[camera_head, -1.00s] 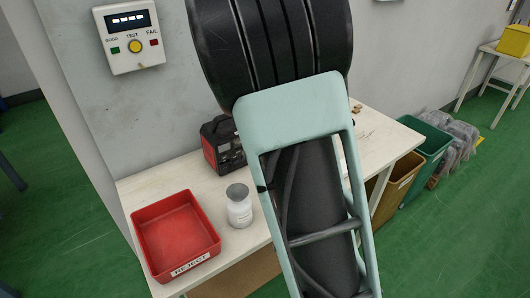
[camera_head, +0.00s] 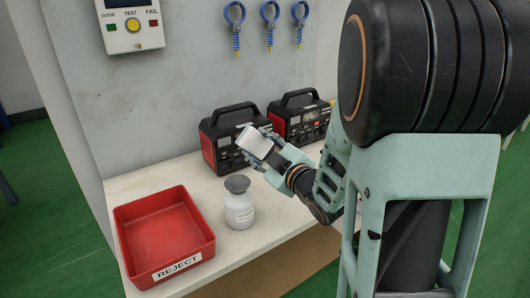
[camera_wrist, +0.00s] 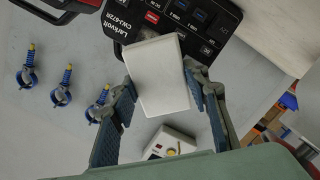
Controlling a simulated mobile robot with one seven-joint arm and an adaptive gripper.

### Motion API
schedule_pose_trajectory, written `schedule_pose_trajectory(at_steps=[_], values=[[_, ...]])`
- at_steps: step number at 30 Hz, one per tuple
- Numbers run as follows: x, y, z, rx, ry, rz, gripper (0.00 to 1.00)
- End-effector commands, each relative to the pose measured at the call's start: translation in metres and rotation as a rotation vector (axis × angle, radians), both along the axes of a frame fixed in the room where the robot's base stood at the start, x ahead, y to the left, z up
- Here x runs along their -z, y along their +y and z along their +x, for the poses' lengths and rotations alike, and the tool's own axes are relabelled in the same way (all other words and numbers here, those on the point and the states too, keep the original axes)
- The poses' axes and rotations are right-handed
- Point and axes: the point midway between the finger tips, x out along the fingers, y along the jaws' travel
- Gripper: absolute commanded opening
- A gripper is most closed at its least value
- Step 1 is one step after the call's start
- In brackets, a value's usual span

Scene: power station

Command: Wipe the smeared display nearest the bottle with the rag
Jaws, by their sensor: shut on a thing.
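The white bottle with a grey cap (camera_head: 239,208) stands upright on the table. The nearer power station (camera_head: 210,152), black and red, stands behind it; its front is partly covered by my gripper. A second, similar power station (camera_head: 292,132) stands to its right. My gripper (camera_head: 268,148) is shut on a pale, block-shaped rag (camera_head: 254,142), held in front of the nearer station. In the wrist view, the rag (camera_wrist: 158,76) sits between my fingers and overlaps a black Larkvolt station panel (camera_wrist: 182,18). I cannot make out a smear, or whether the rag touches a display.
A red REJECT tray (camera_head: 163,232) lies left of the bottle. A test box (camera_head: 130,24) and three blue clamps (camera_head: 269,14) are on the wall. Bare tabletop (camera_head: 160,180) shows behind the tray. My arm hides the table's right side.

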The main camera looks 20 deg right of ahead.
Motion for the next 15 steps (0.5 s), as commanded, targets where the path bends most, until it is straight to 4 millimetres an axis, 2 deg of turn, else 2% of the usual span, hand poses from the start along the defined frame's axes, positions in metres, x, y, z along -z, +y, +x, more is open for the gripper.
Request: schedule_pose_trajectory(at_steps=[1,4,10,15], values=[[0.015,0.002,-0.003,-0.014,-0.016,0.005,0.23],[0.021,0.007,-0.009,-0.042,-0.045,0.013,0.23],[0.025,0.012,-0.014,-0.069,-0.073,0.020,0.23],[0.023,0.015,-0.006,-0.071,-0.076,0.021,0.23]])
